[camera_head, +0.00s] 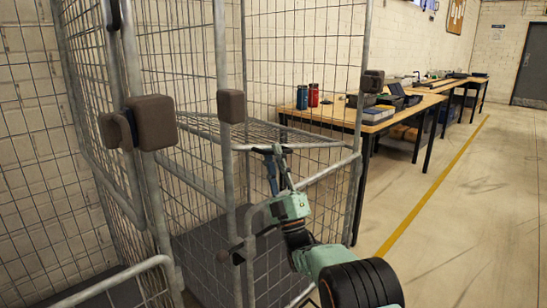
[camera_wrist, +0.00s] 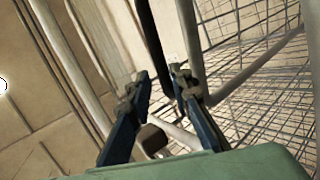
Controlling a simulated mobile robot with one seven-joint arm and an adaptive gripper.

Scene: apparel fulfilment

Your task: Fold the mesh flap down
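The mesh flap (camera_head: 245,130) is a grey wire panel inside the roll cage (camera_head: 228,180). In the head view it lies roughly level at mid-height, with a rail along its near edge. My gripper (camera_head: 272,153) points up at this near rail from below and in front. In the wrist view the two dark blue fingers of my gripper (camera_wrist: 159,75) stand apart with a gap between them. A grey tube (camera_wrist: 188,45) passes close by the right fingertip, and wire mesh (camera_wrist: 265,85) spreads to the right. I cannot tell whether a finger touches the flap.
Cage posts with brown padded blocks (camera_head: 152,122) stand left of my arm. A lower cage bar (camera_head: 325,172) runs just right of my gripper. A workbench (camera_head: 345,115) with a red bottle (camera_head: 313,95) stands behind. The floor (camera_head: 460,220) at right is clear.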

